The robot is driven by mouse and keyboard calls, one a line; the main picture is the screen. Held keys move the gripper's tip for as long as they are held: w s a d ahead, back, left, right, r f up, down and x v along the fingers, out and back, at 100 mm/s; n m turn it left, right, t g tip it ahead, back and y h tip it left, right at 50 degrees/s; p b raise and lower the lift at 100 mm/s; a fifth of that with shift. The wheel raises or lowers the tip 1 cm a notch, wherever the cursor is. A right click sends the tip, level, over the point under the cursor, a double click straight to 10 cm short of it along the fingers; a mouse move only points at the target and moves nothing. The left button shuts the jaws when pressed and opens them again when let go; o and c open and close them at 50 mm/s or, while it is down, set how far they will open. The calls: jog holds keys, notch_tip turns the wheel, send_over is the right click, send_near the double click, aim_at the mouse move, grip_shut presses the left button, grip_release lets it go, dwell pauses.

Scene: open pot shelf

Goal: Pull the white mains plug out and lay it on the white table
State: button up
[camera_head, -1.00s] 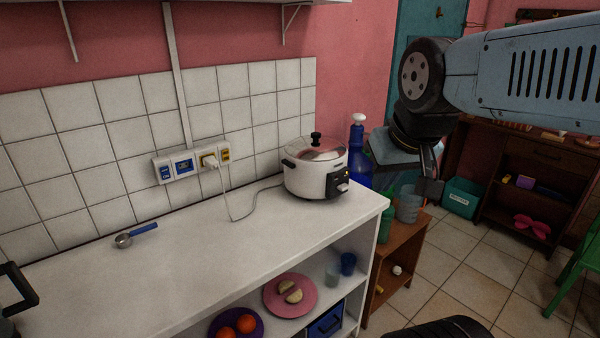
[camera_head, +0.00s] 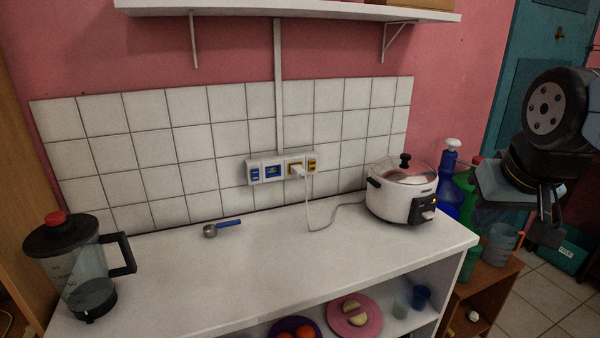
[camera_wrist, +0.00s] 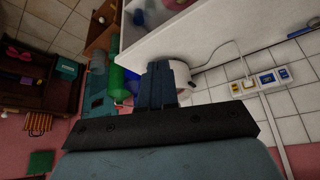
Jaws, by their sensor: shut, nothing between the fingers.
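The white mains plug (camera_head: 298,171) sits in the wall socket strip (camera_head: 268,171) above the back of the white table (camera_head: 300,262). Its grey cord (camera_head: 318,222) runs down and across the tabletop to the white cooker (camera_head: 402,196). The plug also shows in the wrist view (camera_wrist: 247,84), to the right of my gripper. My gripper (camera_head: 548,234) hangs at the far right in the head view, well away from the plug. In the wrist view its fingers (camera_wrist: 160,72) are together and empty.
A blender jug (camera_head: 88,275) stands at the table's left end and a blue-handled scoop (camera_head: 222,228) lies near the back. Bottles (camera_head: 449,175) stand beyond the right end. A wall shelf (camera_head: 290,10) runs above. The tabletop's middle is clear.

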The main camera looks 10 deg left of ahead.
jog(key=shift+o, duration=1.4)
jog(key=shift+w, duration=0.3)
jog(key=o, duration=1)
jog(key=w+a+t, duration=0.1)
jog(key=w, duration=0.3)
jog(key=w+a+n+t, duration=0.1)
jog(key=w+a, duration=0.1)
jog(key=w, duration=0.3)
jog(key=w+a+f+t, duration=0.1)
jog(key=w, duration=0.4)
jog(key=shift+a+n+y, duration=0.35)
jog(key=shift+n+y, duration=0.05)
jog(key=n+t+y, duration=0.4)
jog(key=t+y, duration=0.3)
send_near(299, 172)
jog(key=shift+w+a+f, duration=0.1)
jog(key=shift+w+f, duration=0.2)
jog(key=shift+w, duration=0.25)
jog(key=shift+w+a+f, duration=0.1)
jog(key=shift+w+f, duration=0.2)
jog(key=shift+w, duration=0.3)
jog(key=shift+w+a+f, duration=0.15)
jog(key=shift+w+f, duration=0.15)
jog(key=shift+w, duration=0.25)
jog(key=shift+w, duration=0.1)
jog(key=shift+r+x, duration=0.2)
jog(key=shift+x, duration=4.2)
